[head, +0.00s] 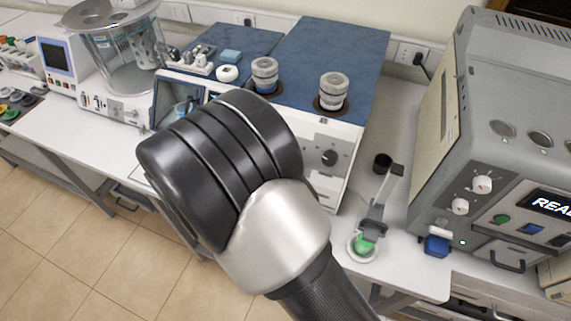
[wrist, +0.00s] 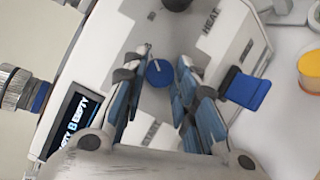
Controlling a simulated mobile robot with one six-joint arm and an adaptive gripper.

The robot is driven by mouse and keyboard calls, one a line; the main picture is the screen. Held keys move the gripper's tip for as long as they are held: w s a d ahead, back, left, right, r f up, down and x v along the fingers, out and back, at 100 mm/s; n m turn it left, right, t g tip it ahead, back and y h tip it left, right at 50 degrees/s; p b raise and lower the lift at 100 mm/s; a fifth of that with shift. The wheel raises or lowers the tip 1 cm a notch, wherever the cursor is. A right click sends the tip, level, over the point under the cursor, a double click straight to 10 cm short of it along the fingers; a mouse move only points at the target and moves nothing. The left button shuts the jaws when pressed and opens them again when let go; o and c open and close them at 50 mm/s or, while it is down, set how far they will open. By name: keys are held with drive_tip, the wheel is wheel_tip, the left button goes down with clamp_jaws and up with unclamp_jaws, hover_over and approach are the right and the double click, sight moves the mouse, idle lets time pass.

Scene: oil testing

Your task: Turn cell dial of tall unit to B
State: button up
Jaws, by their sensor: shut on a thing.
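In the wrist view, a small round blue dial (wrist: 159,73) with a white pointer line sits on the unit's grey-white front panel. The tips of my gripper (wrist: 161,68) are on either side of it, shut on it. The pointer line runs toward the top of the picture, tilted a little left. In the head view, the blue-topped unit (head: 335,48) stands behind my arm, which hides my gripper and the blue dial.
A black knob (head: 329,158) is on the same front, right of my arm. Two ribbed metal caps (head: 333,88) stand on top. A grey tester (head: 480,130) stands right, with a small green-based stand (head: 364,243) between. A glass bath (head: 120,55) is at left.

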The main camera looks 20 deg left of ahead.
idle(0.4)
drive_tip(key=o, duration=1)
drive_tip(key=shift+o, duration=0.2)
drive_tip(key=shift+s, duration=0.1)
drive_tip(key=v, duration=1.2)
